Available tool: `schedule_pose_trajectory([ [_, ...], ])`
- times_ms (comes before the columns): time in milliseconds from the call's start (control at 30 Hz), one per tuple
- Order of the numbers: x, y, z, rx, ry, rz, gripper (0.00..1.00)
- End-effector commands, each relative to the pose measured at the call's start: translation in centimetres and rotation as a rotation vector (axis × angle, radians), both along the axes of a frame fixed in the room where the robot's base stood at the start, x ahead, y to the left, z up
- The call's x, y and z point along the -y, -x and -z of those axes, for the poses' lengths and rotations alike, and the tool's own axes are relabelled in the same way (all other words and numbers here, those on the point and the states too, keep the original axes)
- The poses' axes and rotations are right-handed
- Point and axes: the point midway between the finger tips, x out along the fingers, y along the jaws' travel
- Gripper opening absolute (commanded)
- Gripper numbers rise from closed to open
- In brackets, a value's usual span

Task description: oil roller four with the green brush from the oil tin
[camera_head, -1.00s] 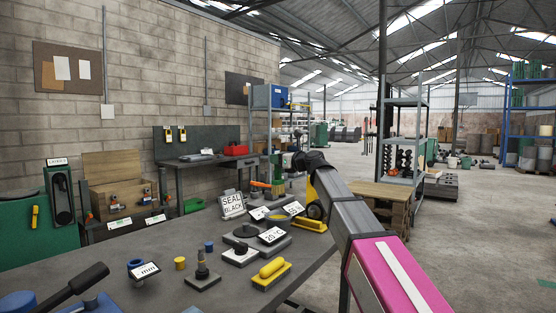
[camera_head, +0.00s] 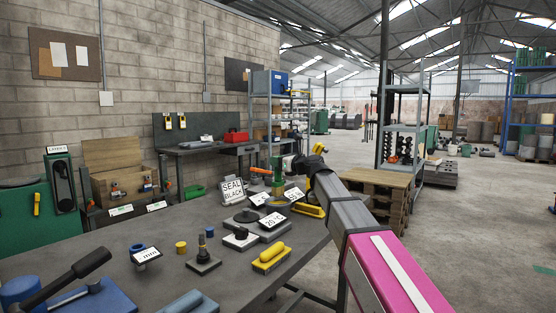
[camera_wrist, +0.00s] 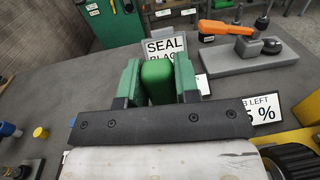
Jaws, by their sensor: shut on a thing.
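My gripper (camera_wrist: 157,82) is shut on a green block-like piece (camera_wrist: 157,80), seen between its two green fingers in the wrist view. It looks like the green brush's handle; the bristles are hidden from this angle. In the head view my gripper (camera_head: 277,178) hangs over the far end of the grey bench (camera_head: 130,225), by the SEAL BLACK sign (camera_head: 232,190). I cannot make out the oil tin or roller four in either view.
An orange-handled tool (camera_wrist: 213,28) on a grey block (camera_wrist: 245,58) lies right of my gripper. White number cards (camera_head: 273,221), a black-knobbed block (camera_head: 240,238) and a yellow-handled block (camera_head: 270,258) crowd the bench. Pallets (camera_head: 385,185) stand beyond it.

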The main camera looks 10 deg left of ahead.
Motion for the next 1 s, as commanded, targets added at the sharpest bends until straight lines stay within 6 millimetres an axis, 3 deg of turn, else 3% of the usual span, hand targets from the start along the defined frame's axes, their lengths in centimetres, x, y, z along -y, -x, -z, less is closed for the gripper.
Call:
schedule_pose_trajectory([
  [367,0.0,0.0,0.1,0.000,-0.001,0.000,0.00],
  [1000,0.0,0.0,2.7,-0.001,0.000,0.000,0.00],
])
